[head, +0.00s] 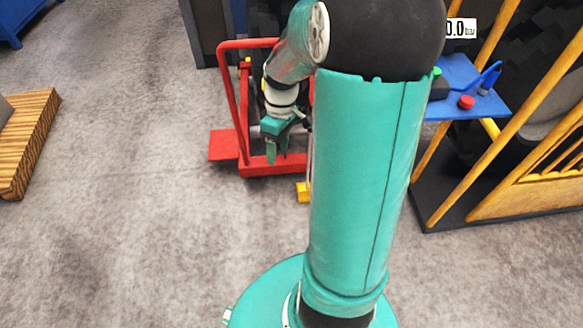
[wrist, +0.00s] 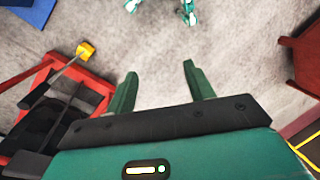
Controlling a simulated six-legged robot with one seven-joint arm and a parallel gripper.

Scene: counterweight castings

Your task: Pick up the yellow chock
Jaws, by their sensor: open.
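The yellow chock (head: 303,192) lies on the grey floor in front of the red cart (head: 262,169), and my arm partly hides it in the head view. In the wrist view the yellow chock (wrist: 86,50) is at the upper left, left of my fingers. A dark bar runs from near it toward the red cart (wrist: 38,72). My gripper (head: 278,156) hangs in front of the cart in the head view, left of the chock. In the wrist view my gripper (wrist: 160,72) has its two green fingers apart with only floor between them.
A blue shelf (head: 455,72) with a red button (head: 466,102) and yellow rails (head: 520,170) stand at the right. A striped wooden block (head: 28,135) lies at the far left. The floor at left and centre is clear.

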